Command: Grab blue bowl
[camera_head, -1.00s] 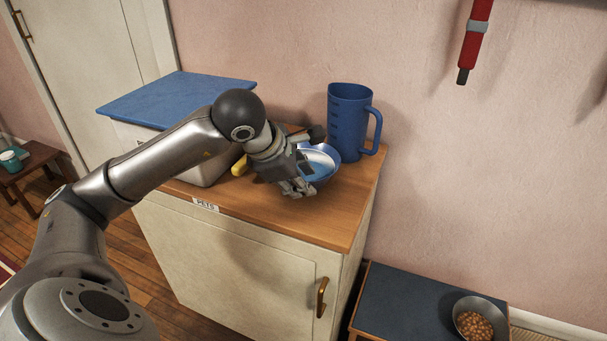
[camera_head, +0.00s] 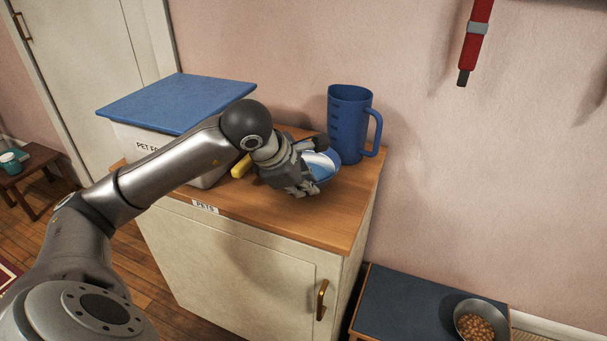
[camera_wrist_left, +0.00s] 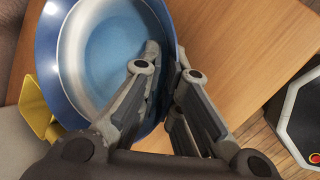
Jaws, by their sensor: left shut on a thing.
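The blue bowl (camera_head: 324,166) sits on the wooden cabinet top, partly hidden behind my left gripper (camera_head: 305,188) in the head view. In the left wrist view, the bowl (camera_wrist_left: 110,40) has a blue outer rim, a paler ring and a light blue inside. My left gripper (camera_wrist_left: 168,62) is shut on the bowl's near right rim. One finger is inside the bowl and the other is outside its wall. My right gripper does not show.
A blue measuring jug (camera_head: 349,125) stands right behind the bowl. A pet food bin (camera_head: 177,100) with a blue lid is at the left, with a yellow handle (camera_head: 241,167) near it. The front of the cabinet top (camera_head: 335,225) is clear. A food bowl (camera_head: 480,322) stands on a low dark stand.

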